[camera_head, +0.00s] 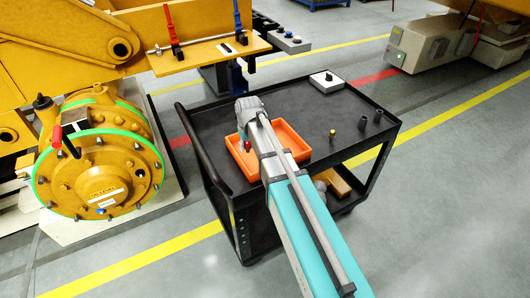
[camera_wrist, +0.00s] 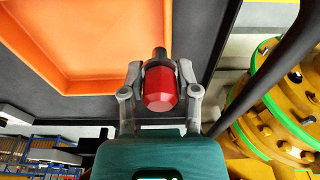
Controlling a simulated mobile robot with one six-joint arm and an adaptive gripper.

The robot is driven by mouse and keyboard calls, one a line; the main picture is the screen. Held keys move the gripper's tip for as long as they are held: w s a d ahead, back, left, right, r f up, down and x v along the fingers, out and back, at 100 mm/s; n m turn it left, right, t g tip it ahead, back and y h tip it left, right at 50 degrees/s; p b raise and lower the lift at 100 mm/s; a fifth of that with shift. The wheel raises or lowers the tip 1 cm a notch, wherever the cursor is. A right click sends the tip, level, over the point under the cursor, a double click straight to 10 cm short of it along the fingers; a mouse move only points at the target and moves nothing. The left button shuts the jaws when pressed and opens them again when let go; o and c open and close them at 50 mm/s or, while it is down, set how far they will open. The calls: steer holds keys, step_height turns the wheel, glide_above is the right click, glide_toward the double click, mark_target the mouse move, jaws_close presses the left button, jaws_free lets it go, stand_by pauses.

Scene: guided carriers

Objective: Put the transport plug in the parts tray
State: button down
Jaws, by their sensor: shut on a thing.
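The transport plug appears as a red plug with a dark end (camera_wrist: 159,90) in the wrist view. My gripper (camera_wrist: 160,68) is shut on it, one finger on each side. The plug also shows as a small red spot (camera_head: 247,145) in the head view, where my arm hides most of the gripper. The orange parts tray (camera_head: 243,166) lies on the dark trolley, partly covered by my arm. The plug's height above the trolley is unclear.
The black trolley (camera_head: 205,122) has a raised rim and a handle at its left. A yellow flanged machine (camera_head: 100,175) is to the left.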

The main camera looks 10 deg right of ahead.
steer(key=shift+d, duration=0.15)
steer(key=w+d+f+b, duration=0.8)
steer(key=d, duration=0.1)
steer(key=shift+w+d+f, duration=0.1)
steer(key=shift+f, duration=0.05)
steer(key=shift+w+d+f+b, duration=0.25)
steer(key=shift+d+f+b, duration=0.1)
steer(key=shift+b, duration=0.15)
steer(key=shift+w+d+f+b, duration=0.3)
steer(key=shift+f+b, duration=0.25)
steer(key=shift+b, duration=0.05)
steer(key=shift+f+b, duration=1.4)
steer(key=shift+f, duration=0.05)
